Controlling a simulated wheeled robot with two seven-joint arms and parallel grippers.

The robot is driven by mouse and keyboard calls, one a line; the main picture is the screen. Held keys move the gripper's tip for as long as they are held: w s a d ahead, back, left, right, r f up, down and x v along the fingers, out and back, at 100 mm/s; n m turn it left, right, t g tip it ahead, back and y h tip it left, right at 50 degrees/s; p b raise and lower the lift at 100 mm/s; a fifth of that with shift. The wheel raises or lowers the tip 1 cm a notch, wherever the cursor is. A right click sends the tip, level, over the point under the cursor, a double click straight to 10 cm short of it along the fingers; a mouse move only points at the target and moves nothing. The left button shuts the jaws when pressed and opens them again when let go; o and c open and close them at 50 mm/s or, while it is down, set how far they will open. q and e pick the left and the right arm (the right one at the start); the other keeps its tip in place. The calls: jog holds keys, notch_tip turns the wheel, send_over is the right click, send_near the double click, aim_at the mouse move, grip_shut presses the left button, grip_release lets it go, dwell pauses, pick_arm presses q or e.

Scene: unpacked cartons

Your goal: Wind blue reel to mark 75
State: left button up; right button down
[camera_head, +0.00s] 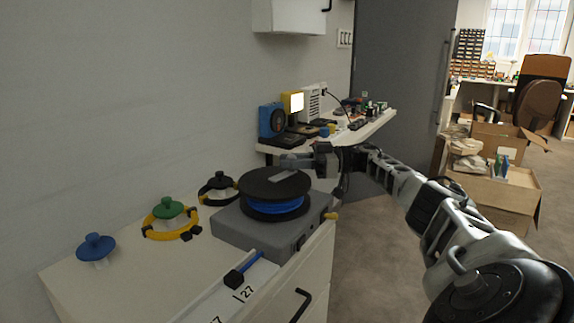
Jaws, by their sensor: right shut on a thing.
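The blue reel (275,206) has black flanges and blue cord wound between them. It lies flat on a grey base box (234,229). A grey crank bar (284,174) lies across its top flange. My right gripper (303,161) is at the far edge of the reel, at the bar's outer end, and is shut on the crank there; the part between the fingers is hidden. A blue cord (250,263) runs to a black block (235,279) over a white strip (222,298) marked 27. A second number is cut off below. My left gripper is not in view.
A yellow knob (331,216) sticks out of the box's right side. A cluttered table (370,131) stands behind.

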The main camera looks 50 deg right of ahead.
jog(key=shift+a+f, duration=0.1)
jog(key=shift+f, duration=0.05)
jog(key=c, duration=1.3)
grip_release()
jog(key=shift+s, duration=0.1)
jog(key=shift+s+d, duration=0.25)
jog(key=shift+d, duration=0.15)
jog(key=b+v, duration=0.1)
jog(key=v, duration=0.4)
jog(key=shift+s+d, duration=0.15)
jog(key=shift+s+d+b, duration=0.3)
jog(key=shift+s+b, duration=0.05)
jog(key=shift+s, duration=0.05)
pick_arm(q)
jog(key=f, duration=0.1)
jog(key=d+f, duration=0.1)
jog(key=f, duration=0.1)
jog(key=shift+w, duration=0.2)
pick_arm(e)
jog(key=shift+s, duration=0.1)
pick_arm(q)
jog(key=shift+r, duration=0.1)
